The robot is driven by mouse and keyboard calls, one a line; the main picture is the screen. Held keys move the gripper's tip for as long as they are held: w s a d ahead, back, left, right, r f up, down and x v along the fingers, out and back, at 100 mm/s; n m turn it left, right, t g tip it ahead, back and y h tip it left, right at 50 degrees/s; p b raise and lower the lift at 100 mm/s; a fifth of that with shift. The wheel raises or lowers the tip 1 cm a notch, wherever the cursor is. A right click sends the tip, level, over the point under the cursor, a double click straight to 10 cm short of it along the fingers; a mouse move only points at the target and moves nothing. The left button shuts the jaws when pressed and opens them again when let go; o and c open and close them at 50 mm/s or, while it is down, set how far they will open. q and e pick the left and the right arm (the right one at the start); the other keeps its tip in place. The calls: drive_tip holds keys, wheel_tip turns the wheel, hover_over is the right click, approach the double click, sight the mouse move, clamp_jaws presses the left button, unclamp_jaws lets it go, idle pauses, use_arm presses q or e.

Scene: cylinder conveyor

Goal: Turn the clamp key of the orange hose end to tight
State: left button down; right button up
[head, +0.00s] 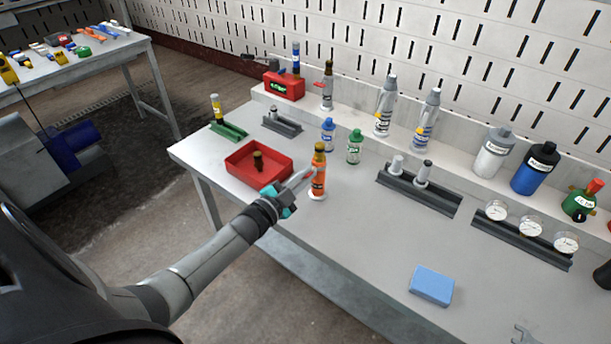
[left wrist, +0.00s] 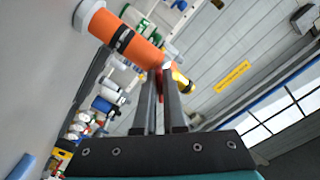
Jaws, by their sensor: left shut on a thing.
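The orange hose end (head: 318,181) stands upright on the table on a white round foot, with a brownish-yellow top. My left gripper (head: 308,176) reaches it from the left, fingertips against its upper part. In the left wrist view, the orange hose end (left wrist: 128,42) lies across the upper left with a black band around it. There my left gripper (left wrist: 162,76) is shut on a small red piece, the clamp key (left wrist: 159,82), beside the hose end's yellow end. The fingers hide most of the key, so its angle is unclear. My right gripper is out of view.
A red tray (head: 236,170) with a dark-topped piece stands left of the hose end. A green-capped bottle (head: 354,148) and a blue-capped bottle (head: 328,134) stand close behind. A dark rack (head: 434,200) is to the right.

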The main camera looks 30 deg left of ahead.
use_arm(q)
drive_tip(key=m, duration=0.4)
drive_tip(key=shift+m+b, duration=0.3)
drive_tip(key=shift+b, duration=0.05)
drive_tip(key=shift+m+b, duration=0.5)
drive_tip(key=shift+m, duration=1.4)
drive_tip(key=c, duration=1)
unclamp_jaws()
drive_tip(key=shift+s, duration=0.1)
drive_tip(key=s, duration=0.5)
drive_tip(key=s+a+p, duration=0.1)
drive_tip(key=s, duration=0.4)
drive_tip(key=s+p, duration=0.1)
drive_tip(key=s, duration=0.4)
drive_tip(key=shift+a, duration=0.2)
